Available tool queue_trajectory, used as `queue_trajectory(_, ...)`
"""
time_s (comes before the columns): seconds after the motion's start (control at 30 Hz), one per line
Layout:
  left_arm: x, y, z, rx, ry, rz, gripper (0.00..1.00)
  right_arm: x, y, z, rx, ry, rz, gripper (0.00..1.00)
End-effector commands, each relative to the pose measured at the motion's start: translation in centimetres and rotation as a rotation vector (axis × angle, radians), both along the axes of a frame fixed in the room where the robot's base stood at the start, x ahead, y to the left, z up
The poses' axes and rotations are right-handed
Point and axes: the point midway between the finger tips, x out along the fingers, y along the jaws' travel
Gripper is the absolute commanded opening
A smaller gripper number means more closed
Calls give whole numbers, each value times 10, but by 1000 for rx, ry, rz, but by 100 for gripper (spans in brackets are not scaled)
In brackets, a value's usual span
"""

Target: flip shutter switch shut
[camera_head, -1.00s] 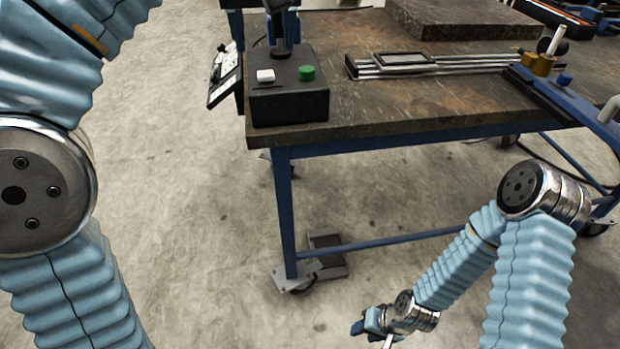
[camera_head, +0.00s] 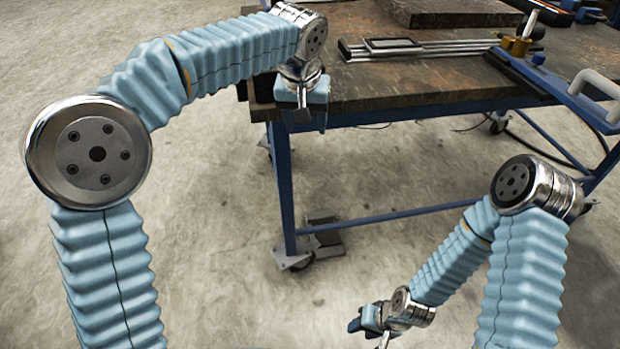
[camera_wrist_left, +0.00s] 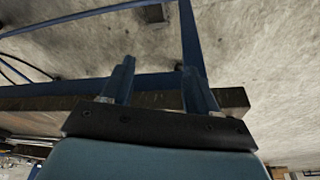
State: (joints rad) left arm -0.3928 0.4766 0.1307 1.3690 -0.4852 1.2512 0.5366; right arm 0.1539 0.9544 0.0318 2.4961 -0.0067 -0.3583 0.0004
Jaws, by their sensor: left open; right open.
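The control box with a white switch and a green button does not show clearly now; my left arm and gripper cover that corner of the table. I cannot tell the state of the shutter switch. My left gripper (camera_head: 311,118) points down over the table's near left corner. In the left wrist view its two fingers (camera_wrist_left: 159,68) are apart with nothing between them, and the table edge lies behind them. My right gripper (camera_head: 368,331) is low over the floor, well away from the table, open and empty.
The brown workbench (camera_head: 430,88) has blue legs on castors. A grey rail with a framed plate (camera_head: 392,44) and a dark slab (camera_head: 450,10) lie on it. A blue arm-like fixture with a grey handle (camera_head: 597,83) stands at the right. The floor before the bench is clear.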

Motion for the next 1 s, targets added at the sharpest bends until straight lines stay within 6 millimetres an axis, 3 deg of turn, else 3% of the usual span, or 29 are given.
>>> queue_trajectory(0.4, 4, -8, -96, -64, 66, -71, 60, 0, 0, 0, 0, 0, 0, 43)
queue_trajectory(0.6, 0, -10, -133, -97, 89, -90, 60, 0, 0, 0, 0, 0, 0, 43)
queue_trajectory(0.8, -2, -10, -151, -114, 98, -97, 60, 0, 0, 0, 0, 0, 0, 43)
queue_trajectory(1.0, -3, -10, -155, -117, 99, -99, 60, 0, 0, 0, 0, 0, 0, 43)
